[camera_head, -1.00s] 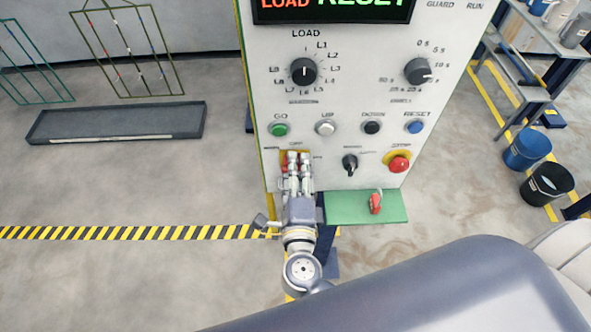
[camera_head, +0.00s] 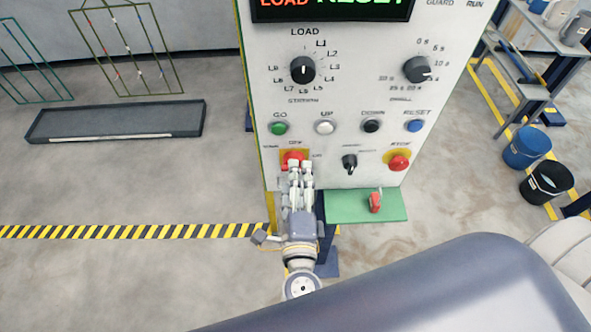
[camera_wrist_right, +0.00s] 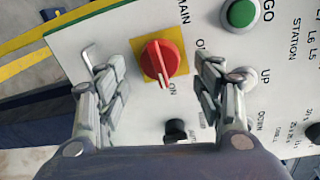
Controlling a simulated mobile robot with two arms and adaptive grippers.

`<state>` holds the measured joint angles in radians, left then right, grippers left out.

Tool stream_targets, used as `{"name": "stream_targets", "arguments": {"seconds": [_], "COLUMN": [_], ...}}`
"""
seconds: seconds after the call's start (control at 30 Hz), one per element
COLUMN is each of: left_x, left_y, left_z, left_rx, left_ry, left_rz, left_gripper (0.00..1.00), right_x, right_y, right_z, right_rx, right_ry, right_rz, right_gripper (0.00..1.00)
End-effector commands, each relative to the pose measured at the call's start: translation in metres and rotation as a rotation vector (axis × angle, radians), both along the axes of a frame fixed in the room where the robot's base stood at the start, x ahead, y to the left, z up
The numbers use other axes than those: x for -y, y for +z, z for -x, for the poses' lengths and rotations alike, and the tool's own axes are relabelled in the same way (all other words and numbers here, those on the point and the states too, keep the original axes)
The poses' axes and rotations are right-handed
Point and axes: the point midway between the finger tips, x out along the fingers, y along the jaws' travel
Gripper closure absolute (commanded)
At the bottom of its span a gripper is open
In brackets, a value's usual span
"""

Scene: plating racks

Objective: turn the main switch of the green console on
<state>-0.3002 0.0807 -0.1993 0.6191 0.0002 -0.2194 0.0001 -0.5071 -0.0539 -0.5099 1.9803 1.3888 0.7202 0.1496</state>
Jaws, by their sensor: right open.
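The main switch (camera_head: 293,158) is a red rotary knob on a yellow plate, low on the left of the console's pale front (camera_head: 345,95). In the right wrist view the knob (camera_wrist_right: 160,60) has a white mark at its lower end, pointing toward the ON label. My right gripper (camera_head: 300,166) is just below the switch in the head view. In the wrist view its fingers (camera_wrist_right: 160,85) are open on either side of the knob, with visible gaps, holding nothing. My left gripper is not in view.
A selector knob (camera_head: 349,162) and a red stop button (camera_head: 398,161) are to the right of the switch. The green GO button (camera_head: 279,128) and white UP button (camera_head: 325,127) are above. A green shelf (camera_head: 340,207) holding a red object (camera_head: 375,202) juts out below.

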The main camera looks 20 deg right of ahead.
Motion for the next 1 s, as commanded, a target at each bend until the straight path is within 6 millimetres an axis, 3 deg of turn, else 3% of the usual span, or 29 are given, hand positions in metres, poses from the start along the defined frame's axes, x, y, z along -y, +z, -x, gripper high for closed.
{"name": "stream_targets", "arguments": {"seconds": [0.2, 0.4, 1.0], "left_x": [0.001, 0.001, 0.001], "left_y": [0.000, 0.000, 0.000], "left_z": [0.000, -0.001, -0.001], "left_rx": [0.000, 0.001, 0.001], "left_ry": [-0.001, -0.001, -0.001], "left_rz": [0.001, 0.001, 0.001], "left_gripper": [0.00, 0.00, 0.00], "right_x": [-0.013, -0.021, -0.023], "right_y": [0.002, 0.005, 0.007], "right_z": [0.047, 0.074, 0.082], "right_rx": [-0.005, -0.002, 0.000], "right_ry": [0.002, 0.000, 0.000], "right_rz": [0.000, 0.000, -0.001], "right_gripper": [0.39, 0.39, 0.39]}}
